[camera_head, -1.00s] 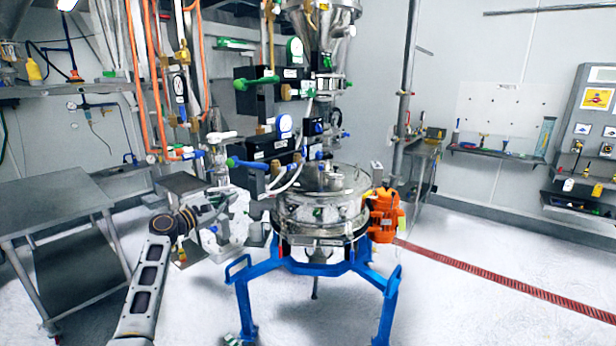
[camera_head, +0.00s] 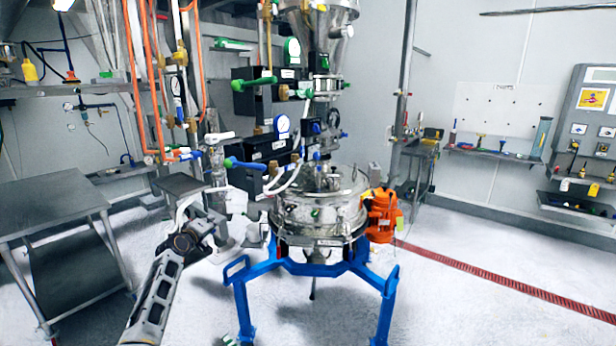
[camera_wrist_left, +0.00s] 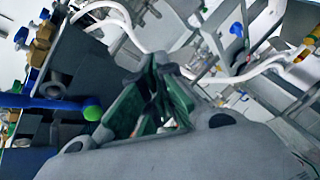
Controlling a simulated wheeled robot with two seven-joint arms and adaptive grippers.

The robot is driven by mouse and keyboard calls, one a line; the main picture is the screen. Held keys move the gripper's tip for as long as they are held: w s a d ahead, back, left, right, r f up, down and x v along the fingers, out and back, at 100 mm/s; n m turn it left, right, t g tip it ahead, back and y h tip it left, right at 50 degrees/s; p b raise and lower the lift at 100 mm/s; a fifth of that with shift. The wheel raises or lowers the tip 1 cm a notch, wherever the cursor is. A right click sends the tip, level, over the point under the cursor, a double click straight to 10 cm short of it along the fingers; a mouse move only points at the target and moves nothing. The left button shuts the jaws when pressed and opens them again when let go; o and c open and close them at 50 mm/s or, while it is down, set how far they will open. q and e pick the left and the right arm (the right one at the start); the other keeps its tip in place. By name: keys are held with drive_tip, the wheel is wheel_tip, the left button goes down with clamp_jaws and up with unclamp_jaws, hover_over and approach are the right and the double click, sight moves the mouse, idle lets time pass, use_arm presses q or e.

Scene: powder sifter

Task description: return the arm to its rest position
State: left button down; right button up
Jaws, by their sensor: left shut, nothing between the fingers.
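My left arm (camera_head: 158,295) comes in from the bottom left of the head view. My left gripper (camera_head: 190,205) is left of the steel sifter, in front of the pipework and apart from the sifter. In the left wrist view the gripper (camera_wrist_left: 158,97) shows its dark green finger pads close together, shut with nothing between them. The round steel sifter (camera_head: 318,215) stands on a blue frame (camera_head: 310,268) with its lid on. My right gripper is in neither view.
A grey metal table (camera_head: 50,205) stands at the left. A valve handle with blue and green ends (camera_head: 245,163) sticks out behind the gripper; it also shows in the left wrist view (camera_wrist_left: 50,103). An orange motor (camera_head: 382,215) is right of the sifter. The floor at right is clear.

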use_arm(q)
drive_tip(key=s+f+m+g+y, duration=0.1)
drive_tip(key=s+f+m, duration=0.25)
drive_tip(key=f, duration=0.85)
drive_tip(key=s+f+m+g+y, duration=0.2)
drive_tip(key=f+m, duration=0.2)
drive_tip(key=f, duration=0.8)
drive_tip(key=s+d+f+m+g, duration=0.2)
drive_tip(key=s+f, duration=0.9)
drive_tip(key=f, duration=0.3)
drive_tip(key=s+d+f+m+g, duration=0.2)
drive_tip(key=s+f, duration=0.8)
drive_tip(key=f, duration=0.3)
drive_tip(key=s+d+f+g, duration=0.2)
drive_tip(key=s+f, duration=0.5)
drive_tip(key=s, duration=1.1)
drive_tip(key=s+d+f+g, duration=0.2)
drive_tip(key=s+f, duration=0.5)
drive_tip(key=s, duration=1.2)
drive_tip(key=s+d+f+g+h, duration=0.1)
drive_tip(key=s+f+g, duration=0.2)
drive_tip(key=s, duration=1.5)
wheel_tip(320, 180, down, 5)
drive_tip(key=shift+s+d+r+m+g, duration=0.2)
drive_tip(key=shift+s+d+m+g, duration=0.1)
drive_tip(key=shift+d+m+g, duration=0.15)
